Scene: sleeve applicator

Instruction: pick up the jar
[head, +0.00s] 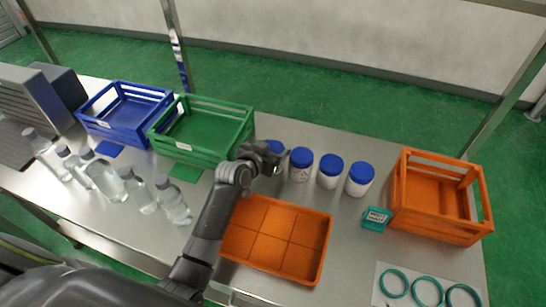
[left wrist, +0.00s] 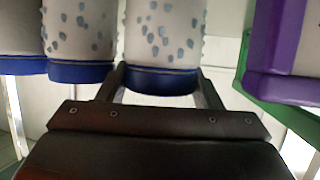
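Several white jars with blue lids stand in a row at the middle of the table in the head view: one jar (head: 301,163), another jar (head: 330,172) and a third jar (head: 359,179). The leftmost jar (head: 275,146) is mostly hidden behind my left gripper (head: 266,160). In the left wrist view a speckled jar (left wrist: 160,80), its blue band lowest in the picture, lies between the two spread fingers of my left gripper (left wrist: 160,90). The fingers are close to its sides; I cannot tell whether they press on it. My right gripper is not in view.
An orange tray (head: 239,262) lies in front of the jars. A green crate (head: 178,152) and blue crate (head: 105,133) stand left, an orange crate (head: 438,227) right. Clear bottles (head: 105,181) stand at left. A purple-edged thing (left wrist: 268,84) is right in the wrist view.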

